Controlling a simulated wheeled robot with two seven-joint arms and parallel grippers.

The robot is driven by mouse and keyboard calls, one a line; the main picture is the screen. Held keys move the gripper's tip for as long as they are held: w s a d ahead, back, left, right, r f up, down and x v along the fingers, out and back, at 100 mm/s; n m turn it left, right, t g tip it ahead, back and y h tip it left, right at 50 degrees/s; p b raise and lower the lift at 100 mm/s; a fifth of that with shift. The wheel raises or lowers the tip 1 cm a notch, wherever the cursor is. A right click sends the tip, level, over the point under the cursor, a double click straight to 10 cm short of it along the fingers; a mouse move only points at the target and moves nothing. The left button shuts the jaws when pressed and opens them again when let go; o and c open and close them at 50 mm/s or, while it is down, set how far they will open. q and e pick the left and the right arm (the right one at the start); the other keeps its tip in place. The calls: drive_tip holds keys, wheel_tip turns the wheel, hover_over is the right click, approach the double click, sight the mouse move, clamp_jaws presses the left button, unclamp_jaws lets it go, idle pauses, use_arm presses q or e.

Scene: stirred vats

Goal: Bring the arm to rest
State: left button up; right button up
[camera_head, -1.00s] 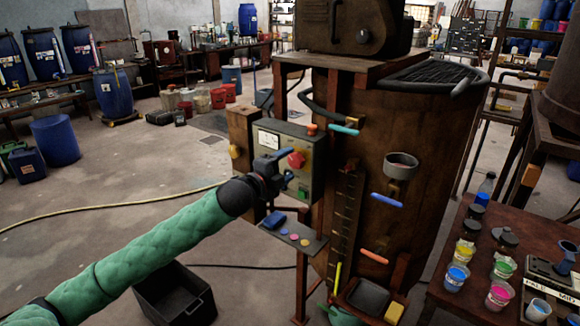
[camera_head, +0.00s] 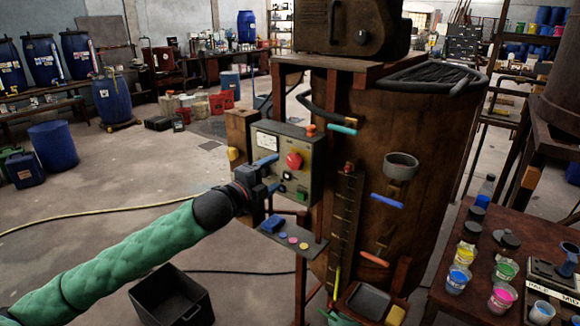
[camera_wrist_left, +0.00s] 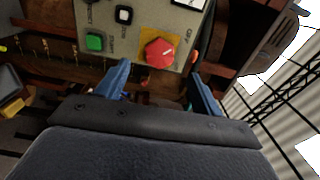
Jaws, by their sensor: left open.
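My left arm, in a green quilted sleeve, comes in from the lower left in the head view. Its left gripper (camera_head: 272,174) is just in front of the control box (camera_head: 263,142) on the vat stand. In the left wrist view the two blue fingers of this gripper (camera_wrist_left: 163,85) are spread apart with nothing between them. Beyond them are the red knob (camera_wrist_left: 159,53) on its yellow plate and a green button (camera_wrist_left: 95,42). The red knob also shows in the head view (camera_head: 294,160), uncovered. My right gripper is not in view.
A large brown vat (camera_head: 430,150) stands right of the box. A small shelf (camera_head: 310,246) with a blue item and coloured discs is below the gripper. A black open bin (camera_head: 172,297) stands on the floor. Paint cups fill the right table (camera_head: 440,272).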

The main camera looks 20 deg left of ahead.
use_arm(q)
drive_tip(key=w+a+f+n+g+y, duration=0.2)
drive_tip(key=w+a+f+n+y, duration=0.1)
drive_tip(key=a+f+n+y, duration=0.55)
drive_tip(key=s+d+f+n+g, duration=0.1)
drive_tip(key=s+f+n+g, duration=0.25)
drive_tip(key=f, duration=0.65)
drive_tip(key=s+d+f+n+g, duration=0.2)
drive_tip(key=f+n, duration=0.2)
drive_tip(key=f, duration=0.6)
drive_tip(key=s+d+f+n+g+h, duration=0.15)
drive_tip(key=s+d+f, duration=0.35)
drive_tip(key=s+f, duration=0.5)
drive_tip(key=s+d+f+n+g, duration=0.1)
drive_tip(key=s+d+f+g, duration=0.25)
drive_tip(key=s+f, duration=0.6)
drive_tip(key=s+d+f+g, duration=0.1)
drive_tip(key=s+d+f, duration=0.1)
drive_tip(key=s+f, duration=0.2)
drive_tip(key=s+d+f+n+g+h, duration=0.1)
drive_tip(key=s+d+f, duration=0.2)
drive_tip(key=s, duration=0.5)
drive_tip(key=s+d+f+g, duration=0.1)
drive_tip(key=s+d+f, duration=0.2)
drive_tip(key=s+f, duration=0.3)
drive_tip(key=shift+s+h, duration=0.4)
drive_tip(key=shift+s, duration=0.1)
